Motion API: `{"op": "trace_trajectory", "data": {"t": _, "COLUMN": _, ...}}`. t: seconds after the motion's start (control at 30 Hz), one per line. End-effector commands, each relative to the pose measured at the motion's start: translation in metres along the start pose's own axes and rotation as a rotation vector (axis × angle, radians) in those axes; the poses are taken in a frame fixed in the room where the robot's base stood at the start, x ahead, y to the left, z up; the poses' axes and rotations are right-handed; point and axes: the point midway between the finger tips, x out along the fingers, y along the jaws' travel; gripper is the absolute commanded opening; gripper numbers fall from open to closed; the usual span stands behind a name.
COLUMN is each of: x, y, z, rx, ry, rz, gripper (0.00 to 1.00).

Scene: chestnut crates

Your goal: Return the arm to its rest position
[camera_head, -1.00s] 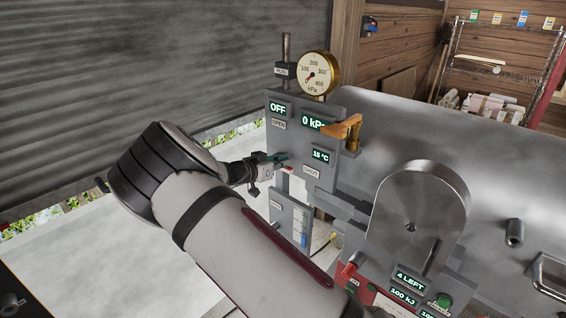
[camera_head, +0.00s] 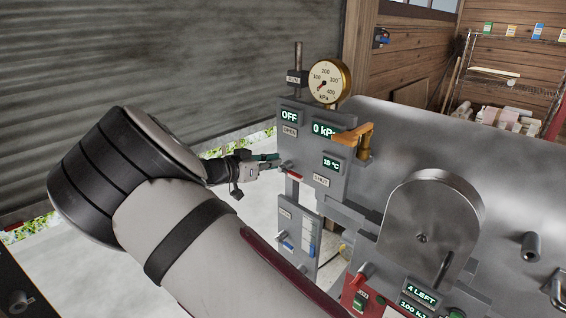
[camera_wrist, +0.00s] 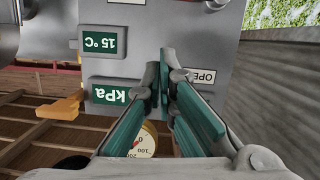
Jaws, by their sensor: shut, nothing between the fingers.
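My gripper (camera_head: 277,161) is shut and empty at the left side of the grey control panel (camera_head: 300,146) in the head view. In the wrist view my gripper (camera_wrist: 163,85) has its green-padded fingers together in front of the panel (camera_wrist: 150,45), which appears upside down. I cannot tell whether the fingertips touch the panel. My arm (camera_head: 180,225) is bent and reaches in from the lower front. My wrist hides part of the floor behind it.
An orange lever (camera_head: 352,137) and a pressure gauge (camera_head: 328,81) stick out of the panel close to my gripper. A large metal drum (camera_head: 480,150) with a round hatch (camera_head: 420,225) lies to the right. A grey shutter wall (camera_head: 170,70) stands behind. The pale floor at left is open.

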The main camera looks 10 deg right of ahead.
Motion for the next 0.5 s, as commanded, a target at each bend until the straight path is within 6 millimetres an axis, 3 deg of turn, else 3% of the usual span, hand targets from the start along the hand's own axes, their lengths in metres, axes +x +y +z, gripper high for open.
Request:
{"op": "trace_trajectory", "data": {"t": 0.13, "x": -0.0094, "y": 0.0002, "z": -0.0006, "rx": 0.000, "ry": 0.001, "rz": 0.000, "gripper": 0.00}}
{"op": "trace_trajectory", "data": {"t": 0.5, "x": -0.0098, "y": 0.0016, "z": -0.0009, "rx": 0.000, "ry": -0.002, "rz": 0.003, "gripper": 0.00}}
